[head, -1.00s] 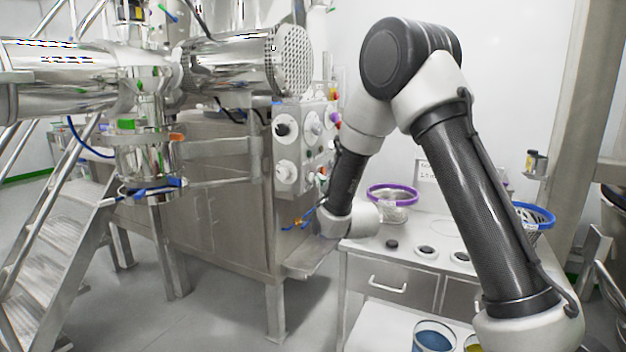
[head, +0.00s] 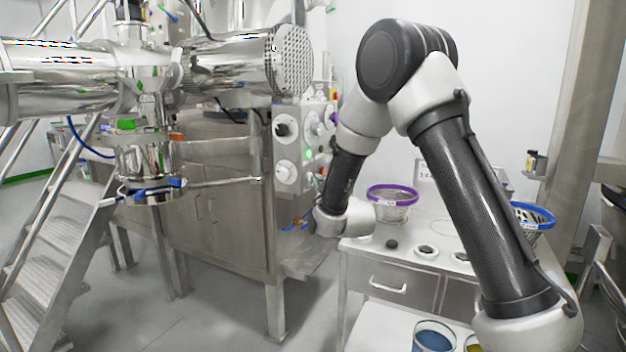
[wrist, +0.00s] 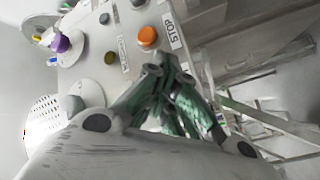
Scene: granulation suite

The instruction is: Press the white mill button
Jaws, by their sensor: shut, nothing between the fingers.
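The control panel (head: 289,155) is on the steel machine's right end in the head view. It also fills the upper middle of the wrist view (wrist: 88,68). There I see an orange button (wrist: 147,37) beside a STOP label (wrist: 172,30), a dark olive button (wrist: 110,57) and a small label too blurred to read. I cannot pick out the white mill button for certain; my fingers cover part of the panel. My gripper (wrist: 168,74) is shut and empty, with its green-black fingertips near the panel below the orange button. I cannot tell whether they touch. The head view hides my fingers.
A purple knob (wrist: 61,43) projects from the panel. A perforated steel drum (head: 293,61) overhangs it. A white bench (head: 375,256) with a purple-rimmed basket (head: 393,193) stands to the right. Metal steps (head: 62,235) are at left, with open floor between.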

